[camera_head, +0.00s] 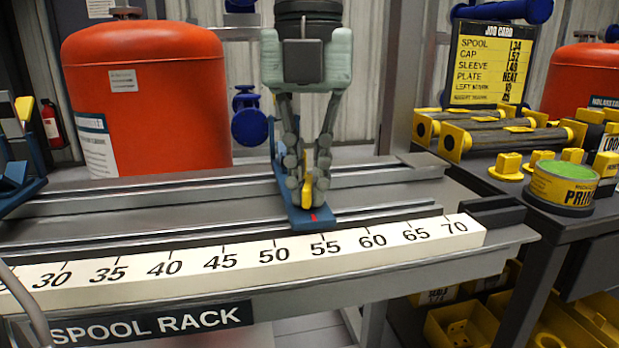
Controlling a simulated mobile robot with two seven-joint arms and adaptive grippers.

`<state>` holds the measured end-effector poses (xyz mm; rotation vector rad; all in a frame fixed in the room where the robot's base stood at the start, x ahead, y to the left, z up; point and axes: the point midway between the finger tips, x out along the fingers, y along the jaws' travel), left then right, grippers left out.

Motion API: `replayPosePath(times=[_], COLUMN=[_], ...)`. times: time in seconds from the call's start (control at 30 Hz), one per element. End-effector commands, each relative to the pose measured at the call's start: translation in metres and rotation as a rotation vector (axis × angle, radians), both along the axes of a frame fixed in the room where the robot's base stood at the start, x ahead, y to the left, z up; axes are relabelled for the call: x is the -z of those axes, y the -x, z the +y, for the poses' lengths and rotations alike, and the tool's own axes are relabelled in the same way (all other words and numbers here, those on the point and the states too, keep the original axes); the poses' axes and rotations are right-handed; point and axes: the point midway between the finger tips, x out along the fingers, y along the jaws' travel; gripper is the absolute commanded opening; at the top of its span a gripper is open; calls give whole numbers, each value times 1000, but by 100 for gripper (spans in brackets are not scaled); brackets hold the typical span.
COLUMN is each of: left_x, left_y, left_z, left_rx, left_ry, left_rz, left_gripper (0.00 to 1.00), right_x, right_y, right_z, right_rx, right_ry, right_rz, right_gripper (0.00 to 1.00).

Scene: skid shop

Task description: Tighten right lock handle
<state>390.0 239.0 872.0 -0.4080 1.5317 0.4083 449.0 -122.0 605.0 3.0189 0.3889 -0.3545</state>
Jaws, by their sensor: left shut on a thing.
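My left gripper (308,178) reaches down from the top centre of the head view. Its fingers are shut on the yellow lock handle (307,193) of the right blue stand (303,218). The fingers hide much of the handle. The stand sits on the rack's rails, and its red pointer mark (314,217) lies close to the 55 mark of the white scale (350,242). Another blue stand (18,170) with a yellow handle (24,107) is cut off at the left edge. My right gripper is out of view.
The spool rack (130,207) spans the front. A large orange tank (150,100) stands behind it. At right, a bench holds yellow-ended rods (490,137), a green-topped tin (565,185) and a job card (487,65). Yellow bins (460,325) sit below.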

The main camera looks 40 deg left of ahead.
Motion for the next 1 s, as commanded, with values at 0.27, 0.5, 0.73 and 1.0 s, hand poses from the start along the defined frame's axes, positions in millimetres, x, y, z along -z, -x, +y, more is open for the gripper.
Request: replayPosePath(times=[0.27, 0.5, 0.73, 1.0], left_x=[1, 0, 0, 0], left_y=[0, 0, 0, 0], left_z=[0, 0, 0, 0], left_rx=[-268, -277, -339, -337], left_ry=[1, 1, 1, 0], left_rz=[0, 1, 1, 0], left_gripper=[0, 0, 22, 28], right_x=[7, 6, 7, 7], right_y=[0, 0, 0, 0], right_z=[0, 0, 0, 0], right_rx=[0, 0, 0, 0], right_ry=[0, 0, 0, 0], right_rz=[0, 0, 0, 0], right_gripper=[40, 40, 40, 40])
